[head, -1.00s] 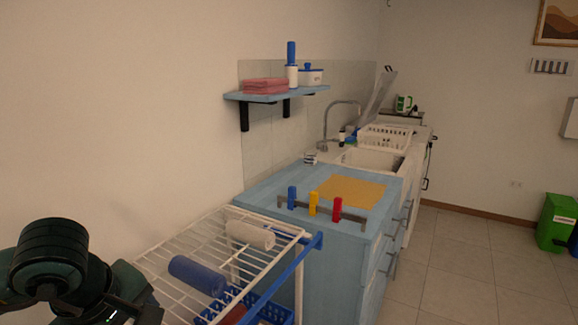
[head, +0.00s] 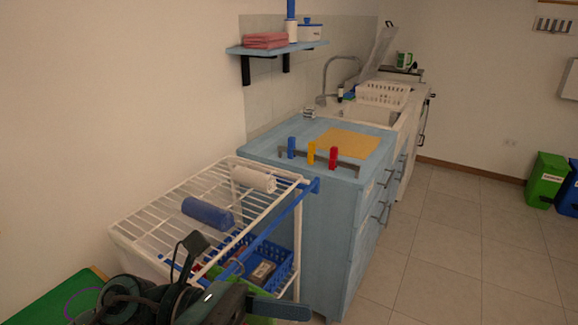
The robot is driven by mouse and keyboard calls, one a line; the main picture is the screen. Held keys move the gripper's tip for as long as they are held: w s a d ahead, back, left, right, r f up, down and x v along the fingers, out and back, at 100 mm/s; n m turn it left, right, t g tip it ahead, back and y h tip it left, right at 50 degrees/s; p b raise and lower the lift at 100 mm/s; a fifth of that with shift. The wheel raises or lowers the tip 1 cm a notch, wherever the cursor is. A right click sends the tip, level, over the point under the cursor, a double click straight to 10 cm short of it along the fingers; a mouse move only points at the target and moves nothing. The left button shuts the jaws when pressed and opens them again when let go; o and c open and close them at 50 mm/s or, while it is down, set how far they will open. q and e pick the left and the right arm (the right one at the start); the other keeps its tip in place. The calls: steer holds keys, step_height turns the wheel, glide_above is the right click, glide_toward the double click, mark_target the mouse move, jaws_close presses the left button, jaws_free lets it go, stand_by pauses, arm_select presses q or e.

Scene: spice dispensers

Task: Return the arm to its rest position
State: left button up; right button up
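One of my dark arms, seemingly the left, is folded at the bottom left of the head view, in front of the wire rack. Its links and thin dark parts overlap, and I cannot make out the fingertips or whether they hold anything. My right gripper is not in view. On the blue counter (head: 262,150), a blue dispenser (head: 291,147), a yellow dispenser (head: 311,152) and a red dispenser (head: 333,156) stand upright along a grey bar. A yellow-orange mat (head: 347,143) lies behind them.
A white wire rack (head: 150,215) holds a blue roll (head: 207,213) and a white roll (head: 253,179). A blue basket (head: 283,272) sits below it. Open floor lies to the right.

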arm_select(q)
steer(key=w+a+r+n+t+h, duration=0.15)
steer(key=w+n+t+h, duration=0.35)
steer(key=n+t, duration=0.85)
steer(key=w+a+f+n+t+y+p, duration=0.1)
steer(key=w+a+f+n+t+y, duration=0.2)
steer(key=f+n+y, duration=0.5)
steer(key=w+a+f+n+t+y, duration=0.2)
steer(key=w+a+n+t+y, duration=0.15)
steer(key=n, duration=0.85)
steer(key=s+a+f+n+g+y, duration=0.2)
steer(key=s+f+n, duration=0.1)
steer(key=f, duration=0.4)
steer(key=s+a+f+n+g+y, duration=0.1)
steer(key=s+f+n+g+y, duration=0.1)
steer(key=f+n, duration=0.4)
steer(key=s+a+f+n+g+y, duration=0.2)
steer(key=s+f+n+y, duration=0.2)
steer(key=s+f, duration=0.2)
step_height(320, 180, down, 2)
steer(key=shift+a+f+n+g+p, duration=0.1)
steer(key=shift+a+n+g+p, duration=0.2)
steer(key=shift+n+g+p, duration=0.1)
stand_by(1.5)
